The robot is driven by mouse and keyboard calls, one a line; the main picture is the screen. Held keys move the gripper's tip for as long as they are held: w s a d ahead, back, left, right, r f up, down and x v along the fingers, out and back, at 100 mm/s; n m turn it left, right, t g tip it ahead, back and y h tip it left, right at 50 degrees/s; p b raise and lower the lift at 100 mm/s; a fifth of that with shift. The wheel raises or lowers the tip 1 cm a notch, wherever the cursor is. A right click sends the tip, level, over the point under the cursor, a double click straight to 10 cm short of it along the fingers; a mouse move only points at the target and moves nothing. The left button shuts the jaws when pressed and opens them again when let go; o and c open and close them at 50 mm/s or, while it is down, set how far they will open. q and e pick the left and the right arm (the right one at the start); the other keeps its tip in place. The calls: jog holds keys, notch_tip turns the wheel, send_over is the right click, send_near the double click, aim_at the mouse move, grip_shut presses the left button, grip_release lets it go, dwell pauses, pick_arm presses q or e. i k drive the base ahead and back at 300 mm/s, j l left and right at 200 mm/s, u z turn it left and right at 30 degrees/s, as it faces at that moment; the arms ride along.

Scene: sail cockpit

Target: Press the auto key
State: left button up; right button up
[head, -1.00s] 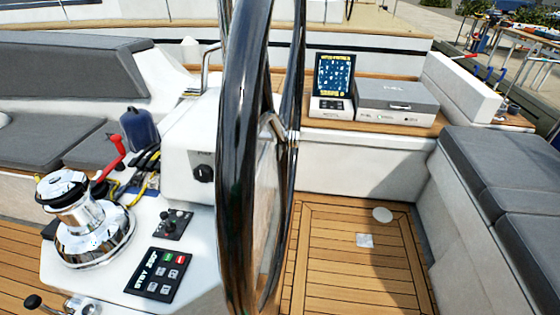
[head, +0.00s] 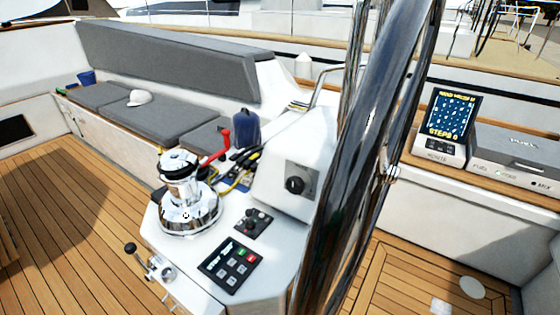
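The black autopilot keypad (head: 229,266) lies on the white console (head: 275,258) in the lower middle of the head view. It has a green key and a red key in its upper row and several grey keys below. The lettering is too small to read, so I cannot tell which key is auto. Neither of my grippers shows in the view.
The large steering wheel (head: 375,150) rises to the right. A lever (head: 145,259) sits at the console's left edge.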

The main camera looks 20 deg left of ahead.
aim_at(242, 251)
jog(key=u, duration=1.25)
